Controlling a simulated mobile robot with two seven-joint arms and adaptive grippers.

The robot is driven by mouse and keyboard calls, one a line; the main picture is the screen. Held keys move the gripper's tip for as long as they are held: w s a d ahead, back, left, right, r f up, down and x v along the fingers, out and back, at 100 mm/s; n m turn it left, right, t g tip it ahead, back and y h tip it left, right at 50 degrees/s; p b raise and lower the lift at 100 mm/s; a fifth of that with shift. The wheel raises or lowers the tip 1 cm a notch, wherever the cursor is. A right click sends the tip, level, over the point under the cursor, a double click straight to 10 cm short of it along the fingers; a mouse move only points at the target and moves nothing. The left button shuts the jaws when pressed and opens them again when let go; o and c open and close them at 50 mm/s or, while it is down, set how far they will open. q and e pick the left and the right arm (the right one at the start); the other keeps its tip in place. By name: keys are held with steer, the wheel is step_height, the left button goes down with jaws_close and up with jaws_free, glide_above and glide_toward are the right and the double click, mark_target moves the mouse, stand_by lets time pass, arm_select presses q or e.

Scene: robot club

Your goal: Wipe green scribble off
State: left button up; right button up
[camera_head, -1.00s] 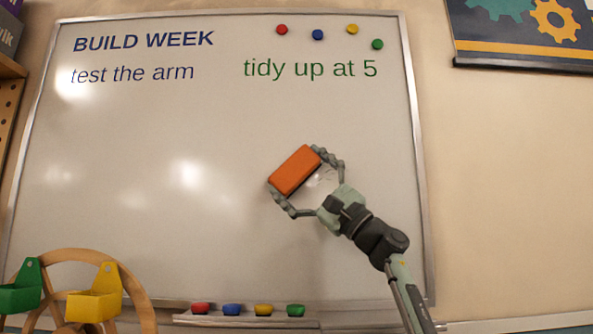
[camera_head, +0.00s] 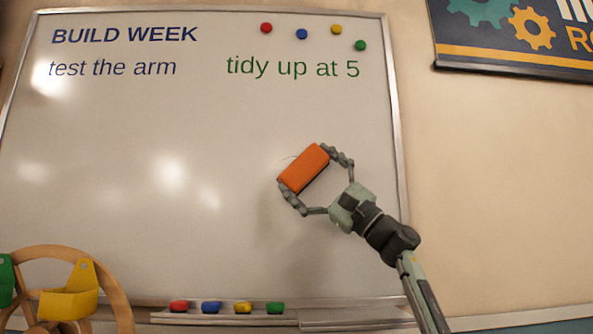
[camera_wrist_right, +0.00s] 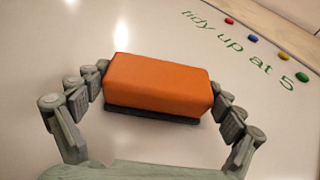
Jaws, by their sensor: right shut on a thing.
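My right gripper (camera_head: 316,174) is shut on an orange eraser (camera_head: 303,168) with a dark underside, held tilted at the whiteboard (camera_head: 130,220). In the right wrist view the eraser (camera_wrist_right: 158,84) sits between both fingers, its dark pad (camera_wrist_right: 150,114) towards the board; I cannot tell if it is touching. A faint thin mark (camera_head: 290,157) shows at the eraser's upper left edge, its colour unclear. No clear green scribble shows; the eraser may hide some. Green writing "tidy up at 5" (camera_head: 293,67) is higher up. My left gripper is not in view.
Blue writing (camera_head: 124,36) and several round magnets (camera_head: 302,34) are at the board's top. A ledge (camera_head: 225,319) below holds several coloured pieces (camera_head: 211,307). A wooden wheel with a yellow bucket (camera_head: 69,294) stands lower left. Bare board surrounds the eraser.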

mark_target(282, 172)
steer(key=shift+w+d, duration=0.1)
steer(key=shift+d, duration=2.65)
steer(key=shift+d+f, duration=0.1)
steer(key=shift+d, duration=0.05)
steer(key=shift+a, duration=5.7)
steer(key=shift+a+r, duration=0.1)
steer(key=shift+r, duration=0.15)
steer(key=shift+d+b, duration=0.3)
steer(key=shift+d, duration=5.45)
steer(key=shift+a, duration=5.75)
